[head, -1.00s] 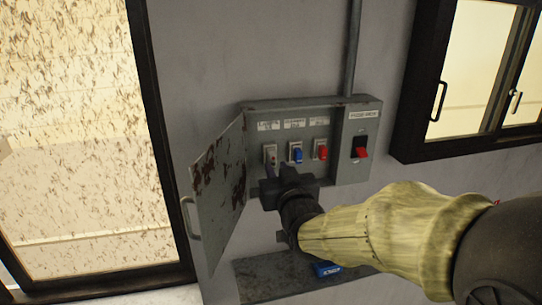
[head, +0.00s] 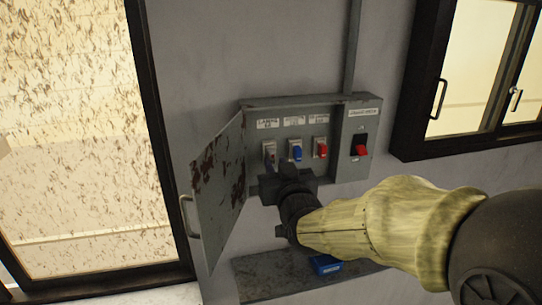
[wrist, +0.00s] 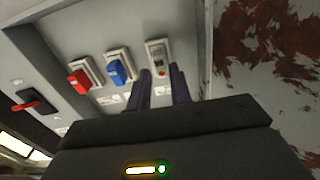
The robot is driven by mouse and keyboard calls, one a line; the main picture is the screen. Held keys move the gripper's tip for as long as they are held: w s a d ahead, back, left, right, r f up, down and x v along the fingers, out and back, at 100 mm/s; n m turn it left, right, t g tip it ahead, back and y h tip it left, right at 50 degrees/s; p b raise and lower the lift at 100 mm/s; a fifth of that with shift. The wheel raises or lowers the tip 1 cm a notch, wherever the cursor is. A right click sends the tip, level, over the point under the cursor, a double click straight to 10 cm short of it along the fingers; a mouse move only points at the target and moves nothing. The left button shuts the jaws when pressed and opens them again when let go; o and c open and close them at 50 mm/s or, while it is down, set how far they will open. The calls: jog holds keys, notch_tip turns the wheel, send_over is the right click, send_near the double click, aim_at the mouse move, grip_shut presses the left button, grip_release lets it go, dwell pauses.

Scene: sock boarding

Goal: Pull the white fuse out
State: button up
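The white fuse (wrist: 159,56) sits in the holder nearest the open door, with a small red dot at its lower end. In the head view it is the leftmost fuse (head: 269,150) in the grey box. My gripper (wrist: 161,70) is open, its two dark fingers apart, with their tips at the fuse's lower end in the wrist view. I cannot tell whether they touch it or how far in front they are. In the head view my gripper covers the area just below the fuse, and its fingers are partly hidden.
A blue fuse (head: 295,151) and a red fuse (head: 320,148) sit to the right. A red-handled switch (head: 361,148) is farther right. The rusty box door (head: 218,185) stands open close on the left. A blue object (head: 325,265) lies on the ledge (head: 262,278) below.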

aim_at(273, 159)
jog(key=shift+b+x, duration=0.4)
jog(key=shift+x, duration=1.3)
dwell(0.5)
jog(key=shift+s+b, duration=0.15)
jog(key=shift+b, duration=0.25)
dwell(0.5)
grip_shut()
